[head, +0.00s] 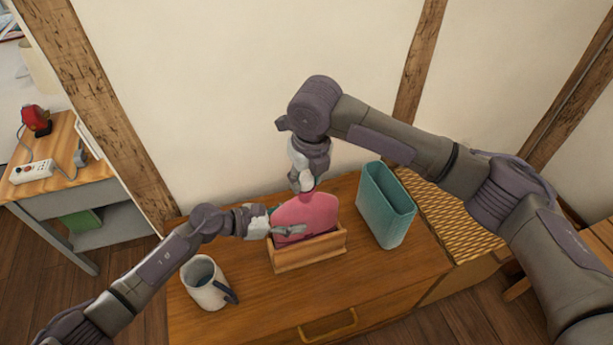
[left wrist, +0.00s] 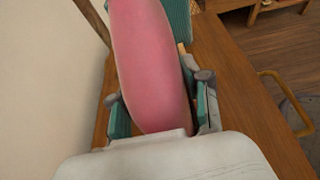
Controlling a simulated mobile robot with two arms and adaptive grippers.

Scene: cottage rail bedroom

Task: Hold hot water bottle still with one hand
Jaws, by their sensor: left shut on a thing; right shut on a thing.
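A pink hot water bottle (head: 306,213) stands upright in a small wooden holder (head: 308,252) on the wooden dresser. My left gripper (head: 287,231) comes in from the left and is shut on the body of the bottle. In the left wrist view the pink bottle (left wrist: 150,65) lies between the two fingers of my left gripper (left wrist: 162,115). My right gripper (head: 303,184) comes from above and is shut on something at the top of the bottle. Its fingers and the bottle's neck overlap, so the exact grip is hard to see.
A white mug (head: 203,283) with a dark handle stands at the front left of the dresser (head: 385,275). A teal open container (head: 385,207) stands to the right of the holder. A woven surface (head: 440,215) lies further right. The wall is close behind.

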